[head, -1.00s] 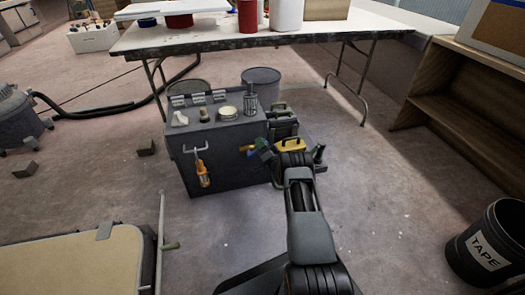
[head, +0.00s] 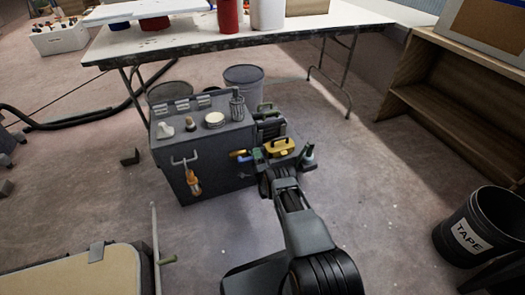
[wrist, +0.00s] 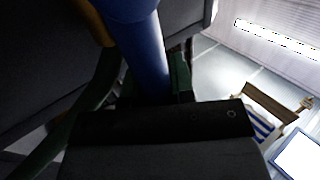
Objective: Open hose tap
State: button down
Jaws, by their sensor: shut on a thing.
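The hose tap shows in the head view as a small brass-coloured body (head: 237,153) on the right side of the grey cabinet, with a blue handle (head: 245,159) beside it. My gripper (head: 258,158) is at the handle, its greenish fingers shut on it. In the wrist view the blue handle (wrist: 147,55) runs down between my dark green fingers (wrist: 172,85), with a brownish bit of the tap (wrist: 98,24) at its upper left. The handle's far end and most of the tap body are hidden.
The grey cabinet (head: 222,175) carries jars and a brush holder on top and an orange-handled tool (head: 193,182) on its front. A black TAPE bin (head: 480,232) stands at right.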

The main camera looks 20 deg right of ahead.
jog(key=shift+w+a+f, duration=0.1)
jog(key=shift+a, duration=0.2)
jog(key=c, duration=1.1)
grip_release()
jog(key=shift+a, duration=0.1)
jog(key=shift+o, duration=0.7)
jog(key=shift+d, duration=0.35)
jog(key=p+v, duration=0.4)
jog(key=v, duration=1)
jog(key=shift+a, duration=0.1)
